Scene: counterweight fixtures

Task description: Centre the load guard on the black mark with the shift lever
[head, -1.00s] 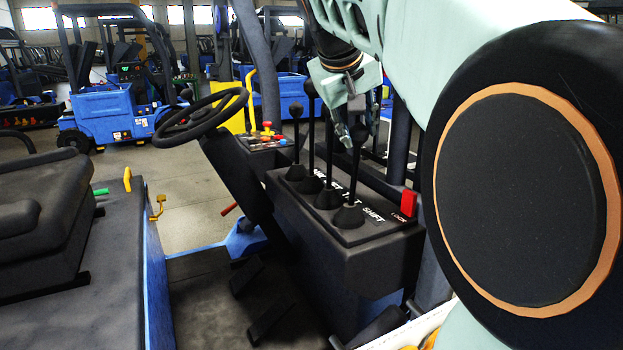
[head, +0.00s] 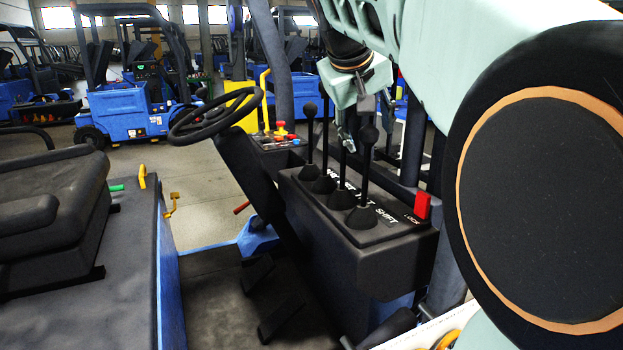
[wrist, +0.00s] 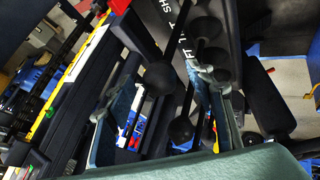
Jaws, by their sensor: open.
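The shift lever (head: 365,182) is the nearest of several black ball-topped levers on the dark console, beside the word SHIFT. It stands nearly upright. My gripper (head: 347,138) is open beside its knob in the head view, partly behind it. In the wrist view my gripper (wrist: 160,95) has its two fingers wide apart, with a black knob (wrist: 160,78) and another knob (wrist: 181,130) showing between them. I cannot tell for sure which of these is the shift lever's. No contact is clear. I cannot pick out the load guard or the black mark.
A red lock tab (head: 422,206) stands right of the shift lever. The other levers (head: 310,140) are close by on the left. A steering wheel (head: 215,115) and seat (head: 50,205) lie further left. A yellow-edged strip (wrist: 85,55) shows in the wrist view.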

